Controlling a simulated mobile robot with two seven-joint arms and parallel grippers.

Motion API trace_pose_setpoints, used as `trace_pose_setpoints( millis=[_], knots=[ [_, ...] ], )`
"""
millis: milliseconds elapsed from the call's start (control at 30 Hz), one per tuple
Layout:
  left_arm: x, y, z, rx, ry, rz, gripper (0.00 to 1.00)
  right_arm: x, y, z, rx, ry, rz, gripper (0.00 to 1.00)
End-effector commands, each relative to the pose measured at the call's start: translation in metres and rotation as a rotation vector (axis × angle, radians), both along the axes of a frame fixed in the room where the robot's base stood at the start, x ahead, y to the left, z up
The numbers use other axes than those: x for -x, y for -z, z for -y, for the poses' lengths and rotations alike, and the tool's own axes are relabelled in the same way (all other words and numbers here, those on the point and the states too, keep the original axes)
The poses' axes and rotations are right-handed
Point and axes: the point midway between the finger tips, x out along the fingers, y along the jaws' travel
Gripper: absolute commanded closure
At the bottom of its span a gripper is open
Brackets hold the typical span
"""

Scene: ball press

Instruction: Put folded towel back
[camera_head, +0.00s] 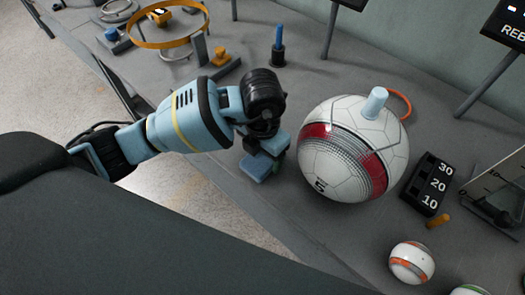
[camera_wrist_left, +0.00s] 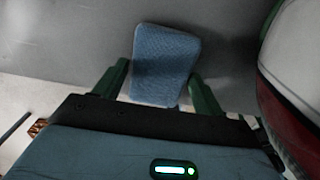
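The folded towel is a small blue textured pad (camera_wrist_left: 165,55). In the head view it shows as a blue block (camera_head: 256,168) near the table's front edge, left of a large ball. My left gripper (camera_wrist_left: 160,78) is right at it, with its two green fingers set wide, one on each side of the towel's near end. A narrow gap shows at the left finger; contact at the right finger cannot be made out. In the head view the wrist hides most of the left gripper (camera_head: 270,160). My right gripper is not in view.
The big white and red ball (camera_head: 345,150) stands close right of my left gripper; it also fills the right side of the wrist view (camera_wrist_left: 295,70). A black number block (camera_head: 428,185) and a small orange-white ball (camera_head: 411,262) lie right. A blue peg (camera_head: 278,50) stands behind.

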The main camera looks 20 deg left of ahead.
Motion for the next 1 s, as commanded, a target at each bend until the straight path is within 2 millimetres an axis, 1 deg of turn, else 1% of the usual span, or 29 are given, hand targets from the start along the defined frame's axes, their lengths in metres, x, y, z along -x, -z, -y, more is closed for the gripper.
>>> trace_pose_setpoints(
  millis=[33, 100, 367, 467, 567, 633, 900, 1000],
  knots=[
    [0.000, 0.000, 0.000, 0.000, 0.000, 0.000, 0.23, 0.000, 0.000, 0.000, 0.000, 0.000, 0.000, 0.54],
    [0.000, 0.000, 0.000, -0.001, 0.000, 0.000, 0.15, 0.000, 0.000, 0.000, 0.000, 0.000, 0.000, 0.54],
    [0.000, -0.001, 0.000, -0.001, 0.000, 0.000, 0.15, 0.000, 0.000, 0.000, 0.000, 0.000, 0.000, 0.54],
    [0.000, -0.006, 0.000, -0.001, 0.000, 0.001, 0.15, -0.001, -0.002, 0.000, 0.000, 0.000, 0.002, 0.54],
    [-0.001, -0.017, 0.000, 0.000, -0.001, 0.004, 0.15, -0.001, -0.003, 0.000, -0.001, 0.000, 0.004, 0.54],
    [-0.001, -0.029, 0.000, -0.001, 0.000, 0.004, 0.15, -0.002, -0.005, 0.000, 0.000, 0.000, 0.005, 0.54],
    [-0.001, -0.085, 0.000, 0.000, 0.000, 0.005, 0.15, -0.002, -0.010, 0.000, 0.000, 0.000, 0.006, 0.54],
    [-0.001, -0.101, 0.000, -0.001, 0.000, 0.006, 0.15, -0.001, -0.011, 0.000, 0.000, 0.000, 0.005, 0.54]
  ],
)
